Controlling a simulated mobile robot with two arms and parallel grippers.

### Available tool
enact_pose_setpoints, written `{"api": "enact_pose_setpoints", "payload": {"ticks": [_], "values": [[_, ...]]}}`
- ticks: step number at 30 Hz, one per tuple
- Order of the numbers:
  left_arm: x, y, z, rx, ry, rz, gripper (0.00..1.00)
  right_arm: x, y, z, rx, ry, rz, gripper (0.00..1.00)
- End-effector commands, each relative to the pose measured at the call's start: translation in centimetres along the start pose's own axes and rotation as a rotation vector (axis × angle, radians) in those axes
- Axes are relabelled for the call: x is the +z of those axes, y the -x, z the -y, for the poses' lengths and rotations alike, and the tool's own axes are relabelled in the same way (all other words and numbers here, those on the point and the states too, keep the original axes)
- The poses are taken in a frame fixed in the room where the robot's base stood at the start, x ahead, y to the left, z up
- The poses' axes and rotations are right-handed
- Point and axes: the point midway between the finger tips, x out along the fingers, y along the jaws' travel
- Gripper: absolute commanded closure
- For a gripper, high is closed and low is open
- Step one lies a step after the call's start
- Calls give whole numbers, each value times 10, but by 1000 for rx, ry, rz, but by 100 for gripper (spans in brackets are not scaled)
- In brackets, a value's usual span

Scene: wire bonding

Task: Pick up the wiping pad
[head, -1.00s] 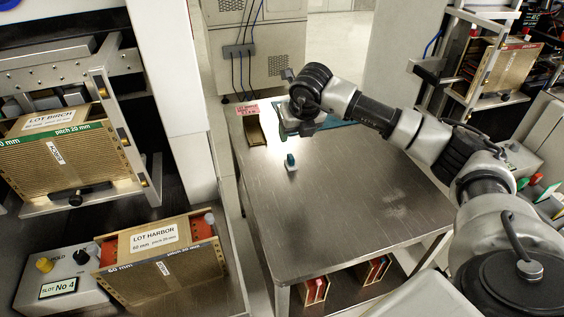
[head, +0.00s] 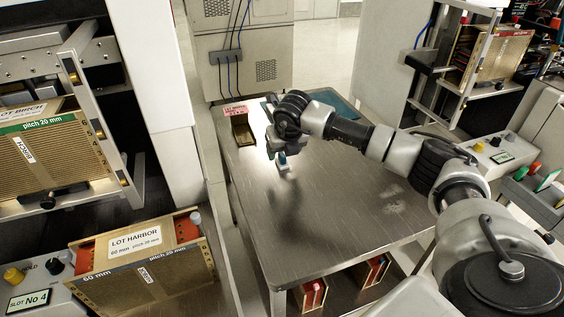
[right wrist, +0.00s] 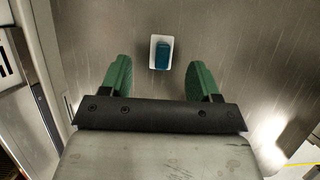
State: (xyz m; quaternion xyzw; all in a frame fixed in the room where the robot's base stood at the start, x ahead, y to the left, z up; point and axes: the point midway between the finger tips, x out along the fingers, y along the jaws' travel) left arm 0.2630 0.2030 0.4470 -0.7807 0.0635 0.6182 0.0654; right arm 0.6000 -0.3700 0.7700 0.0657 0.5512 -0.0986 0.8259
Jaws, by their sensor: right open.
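The wiping pad (head: 283,167) is a small white block with a teal top, standing on the steel table. In the right wrist view the pad (right wrist: 161,53) lies just ahead of the fingertips, about midway between them. My right gripper (head: 277,149) is above and close to the pad in the head view. Its two green fingers (right wrist: 159,75) are apart with nothing between them. My left gripper is not in view.
The steel table (head: 340,215) is mostly clear. A LOT HARBOR magazine (head: 150,255) stands at the lower left, with red-ended magazines (head: 310,294) beneath the table.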

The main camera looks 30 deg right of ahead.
Motion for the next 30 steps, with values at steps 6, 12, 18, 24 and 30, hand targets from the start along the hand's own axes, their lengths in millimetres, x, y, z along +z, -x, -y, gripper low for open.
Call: {"api": "enact_pose_setpoints", "payload": {"ticks": [6,12,18,24,30], "values": [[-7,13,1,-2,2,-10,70,-2,-35,2,0,0,-3,38],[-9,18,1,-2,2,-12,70,-1,-43,3,0,1,-1,38],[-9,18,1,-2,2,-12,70,-1,-43,3,0,1,-1,46],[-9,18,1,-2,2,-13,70,-1,-43,2,0,1,-1,77],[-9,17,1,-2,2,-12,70,-1,-42,2,0,0,0,95]]}}
